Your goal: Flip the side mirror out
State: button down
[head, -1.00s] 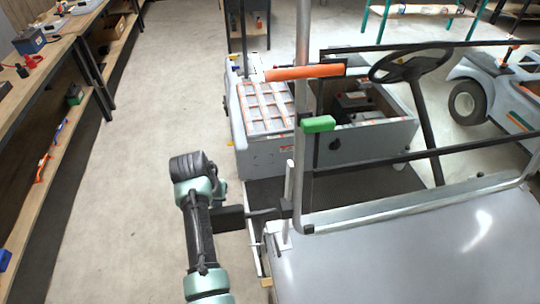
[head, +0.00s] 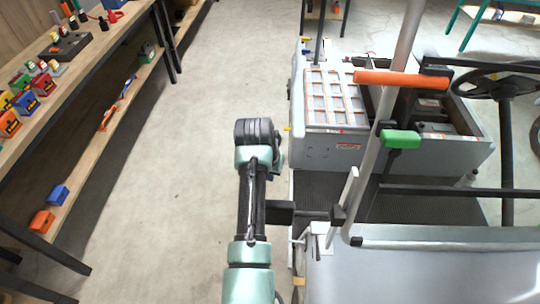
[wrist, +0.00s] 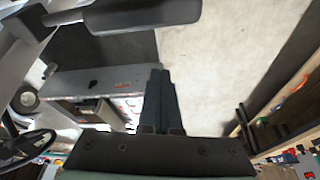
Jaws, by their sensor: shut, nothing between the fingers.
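The side mirror (head: 281,212) is a dark flat panel on a thin stalk, joined to a black bracket on the cart's front post. It sticks out to the left of the post, and my arm stands just left of it, partly overlapping it in the head view. In the wrist view the mirror (wrist: 145,14) is a dark, rounded panel at the top, with its stalk running left. My gripper (wrist: 158,75) is shut and empty, below the mirror in that picture and apart from it. In the head view my gripper's fingers are hidden behind my wrist.
A steering wheel (head: 500,80) is at right. A workbench (head: 95,60) with a lower shelf lines the left. Clear floor (head: 190,150) lies between bench and cart.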

jog(key=d+r+t+b, duration=0.2)
jog(key=r+t, duration=0.4)
jog(key=r, duration=1)
jog(key=d+r+t+b, duration=0.2)
jog(key=r+t, duration=0.4)
jog(key=r, duration=1)
jog(key=s+d+r+n+t+b, duration=0.1)
jog(key=s+r+n+t, duration=0.1)
jog(key=s+r+t, duration=0.9)
jog(key=s+r, duration=0.9)
jog(key=r, duration=0.3)
jog(key=shift+t+y+b, duration=0.3)
jog(key=shift+y, duration=0.1)
jog(key=shift+d+r, duration=0.1)
